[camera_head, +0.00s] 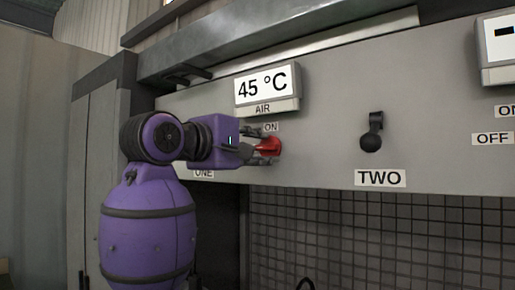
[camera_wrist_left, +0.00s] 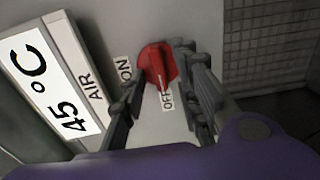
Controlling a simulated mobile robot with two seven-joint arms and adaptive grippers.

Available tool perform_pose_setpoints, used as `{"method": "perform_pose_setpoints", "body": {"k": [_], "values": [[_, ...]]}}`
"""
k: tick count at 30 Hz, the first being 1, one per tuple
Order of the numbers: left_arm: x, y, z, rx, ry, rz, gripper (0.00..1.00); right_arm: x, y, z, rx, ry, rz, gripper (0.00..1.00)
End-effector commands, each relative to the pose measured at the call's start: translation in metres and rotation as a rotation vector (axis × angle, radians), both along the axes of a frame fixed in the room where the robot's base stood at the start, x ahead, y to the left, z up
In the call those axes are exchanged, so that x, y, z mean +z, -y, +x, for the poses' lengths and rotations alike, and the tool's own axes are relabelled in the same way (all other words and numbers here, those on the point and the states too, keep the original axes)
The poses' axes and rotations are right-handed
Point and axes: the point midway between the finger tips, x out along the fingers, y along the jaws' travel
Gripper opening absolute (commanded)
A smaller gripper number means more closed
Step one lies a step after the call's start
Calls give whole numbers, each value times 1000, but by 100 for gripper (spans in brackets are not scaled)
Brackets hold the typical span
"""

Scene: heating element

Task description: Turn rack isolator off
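The red isolator knob (camera_head: 268,146) is on the grey panel below the 45 °C AIR display (camera_head: 266,87). In the left wrist view the knob (camera_wrist_left: 158,64) shows a white pointer line directed at the OFF label (camera_wrist_left: 167,100). The ON label (camera_wrist_left: 125,69) is to its left there. My left gripper (camera_wrist_left: 161,75) is open around the knob, one finger on each side. The right finger is very close to the knob; contact is unclear. In the head view my left gripper (camera_head: 262,150) hides the OFF label. My right gripper is not in view.
A black knob (camera_head: 371,143) above the TWO label (camera_head: 380,178) is right of my left gripper. A second display (camera_head: 498,48) is at the right edge. A metal ledge (camera_head: 290,40) juts out above the panel. A dark mesh (camera_head: 380,235) is below.

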Motion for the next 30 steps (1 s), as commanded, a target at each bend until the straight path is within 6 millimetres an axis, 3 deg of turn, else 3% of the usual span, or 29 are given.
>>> {"method": "perform_pose_setpoints", "body": {"k": [18,30], "values": [[0,-64,-87,2,2,0,30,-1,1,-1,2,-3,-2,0],[0,-70,-95,1,-1,0,30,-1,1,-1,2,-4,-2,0]]}}
